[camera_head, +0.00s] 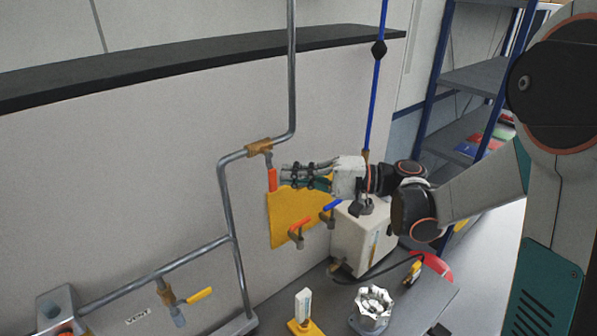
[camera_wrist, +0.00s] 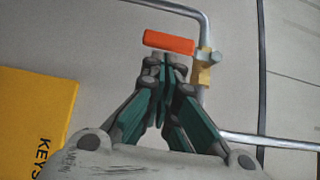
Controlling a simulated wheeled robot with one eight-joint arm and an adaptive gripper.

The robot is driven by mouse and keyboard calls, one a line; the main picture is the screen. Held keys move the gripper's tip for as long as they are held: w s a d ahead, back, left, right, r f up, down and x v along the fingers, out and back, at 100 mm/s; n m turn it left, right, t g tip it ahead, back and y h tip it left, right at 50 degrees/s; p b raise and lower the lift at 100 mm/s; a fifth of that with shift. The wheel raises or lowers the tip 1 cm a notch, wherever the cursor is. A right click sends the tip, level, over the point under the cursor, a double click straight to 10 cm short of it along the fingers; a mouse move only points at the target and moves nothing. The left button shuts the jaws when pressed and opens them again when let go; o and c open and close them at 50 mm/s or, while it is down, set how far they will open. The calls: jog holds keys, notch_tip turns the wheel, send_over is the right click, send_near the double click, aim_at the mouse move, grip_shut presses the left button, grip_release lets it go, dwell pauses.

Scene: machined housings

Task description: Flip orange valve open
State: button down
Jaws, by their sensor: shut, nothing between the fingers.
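The orange valve handle (camera_head: 272,179) hangs down from a brass valve body (camera_head: 258,147) on the grey wall pipe. In the wrist view the orange handle (camera_wrist: 168,42) lies across the line of the pipe, left of the brass body (camera_wrist: 203,72). My gripper (camera_head: 284,173) is just right of the handle in the head view. In the wrist view my gripper (camera_wrist: 163,62) has its fingertips together and empty, just below the handle's middle. I cannot tell whether they touch it.
A yellow KEYS panel (camera_head: 284,215) hangs below my gripper. A beige box (camera_head: 362,240) and metal housing (camera_head: 371,305) are below. A black shelf (camera_head: 180,60) runs above.

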jog(key=shift+f, duration=0.1)
jog(key=shift+s+a+f+b, duration=0.1)
jog(key=shift+s+a+b, duration=0.05)
jog(key=shift+b, duration=0.55)
